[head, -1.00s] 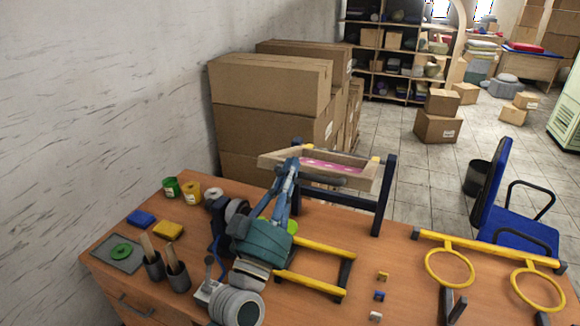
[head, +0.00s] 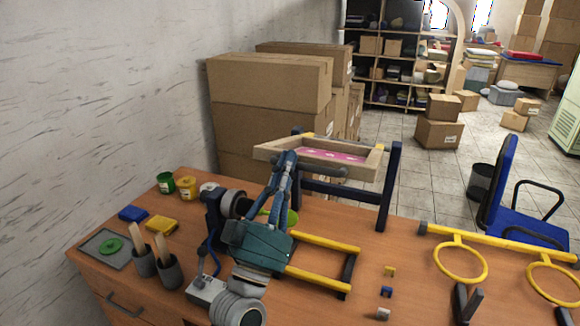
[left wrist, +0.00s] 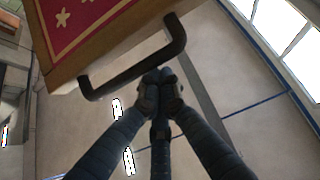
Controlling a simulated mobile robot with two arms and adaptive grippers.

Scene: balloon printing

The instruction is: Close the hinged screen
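The hinged screen is a wooden frame (head: 372,172) with a pink patterned panel, held raised above the table between dark blue posts. Its dark handle (head: 325,168) is on the near side. In the left wrist view, the screen's underside (left wrist: 84,22) is red with pale shapes, and the handle (left wrist: 128,72) hangs from its wooden edge. My left gripper (head: 291,156) is at the handle's left part. In the left wrist view its fingertips (left wrist: 160,78) are together just below the bar. I cannot tell whether they touch it.
Yellow rails (head: 325,243) extend on the orange table (head: 190,230) below the screen. Paint jars (head: 187,186), brush cups (head: 169,272) and a grey pad (head: 98,246) sit at left. Yellow rings (head: 460,262) on a bar stand at right. Stacked cartons (head: 268,88) are behind.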

